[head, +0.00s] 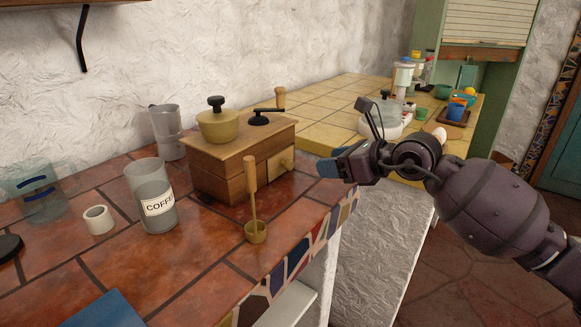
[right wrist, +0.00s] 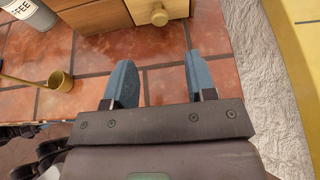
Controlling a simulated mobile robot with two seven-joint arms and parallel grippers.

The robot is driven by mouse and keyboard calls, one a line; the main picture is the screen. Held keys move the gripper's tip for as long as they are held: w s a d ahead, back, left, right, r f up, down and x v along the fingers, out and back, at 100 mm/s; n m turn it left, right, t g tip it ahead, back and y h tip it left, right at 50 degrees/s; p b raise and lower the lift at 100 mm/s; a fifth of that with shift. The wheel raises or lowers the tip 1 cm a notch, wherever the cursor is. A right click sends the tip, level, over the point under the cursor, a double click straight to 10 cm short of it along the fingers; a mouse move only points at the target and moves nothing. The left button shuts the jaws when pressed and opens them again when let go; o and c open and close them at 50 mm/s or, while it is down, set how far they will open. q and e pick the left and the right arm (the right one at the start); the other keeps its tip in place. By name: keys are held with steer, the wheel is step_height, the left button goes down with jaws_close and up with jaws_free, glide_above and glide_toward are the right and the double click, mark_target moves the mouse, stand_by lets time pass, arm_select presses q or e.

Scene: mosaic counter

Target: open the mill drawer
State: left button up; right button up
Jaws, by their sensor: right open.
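The wooden coffee mill (head: 213,171) stands on the tiled counter, with a yellow domed hopper and a black crank on top. Its pale drawer (head: 275,168) is on the side toward my right gripper and looks shut. In the right wrist view the drawer front (right wrist: 140,12) is at the top edge, with a round knob (right wrist: 160,17) on it. My right gripper (head: 333,166) is open and empty, to the right of the mill. Its two blue fingers (right wrist: 155,85) point toward the drawer, with bare tile between them and the knob. My left gripper is out of view.
A wooden-handled scoop (head: 255,232) stands in front of the mill, near the counter edge. A coffee jar (head: 153,190), a small white cup (head: 98,219) and a metal moka pot (head: 166,130) are to the left. A yellow-tiled counter (head: 330,100) lies behind.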

mark_target(292, 166)
steer(key=x, duration=0.2)
steer(key=b+x, duration=0.1)
steer(key=x, duration=0.2)
steer(key=b+x, duration=0.1)
steer(key=x, duration=0.2)
steer(key=shift+w+f, duration=0.1)
steer(key=shift+f, duration=0.25)
steer(key=shift+b+x, duration=0.35)
steer(key=shift+x, duration=0.4)
steer(key=shift+w+a+r, duration=0.1)
steer(key=shift+a+r, duration=0.1)
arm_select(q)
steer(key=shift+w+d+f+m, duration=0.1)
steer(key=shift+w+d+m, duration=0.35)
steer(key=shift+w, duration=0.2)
arm_select(e)
steer(key=shift+c, duration=0.3)
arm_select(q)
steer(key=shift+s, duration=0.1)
arm_select(e)
jaws_close()
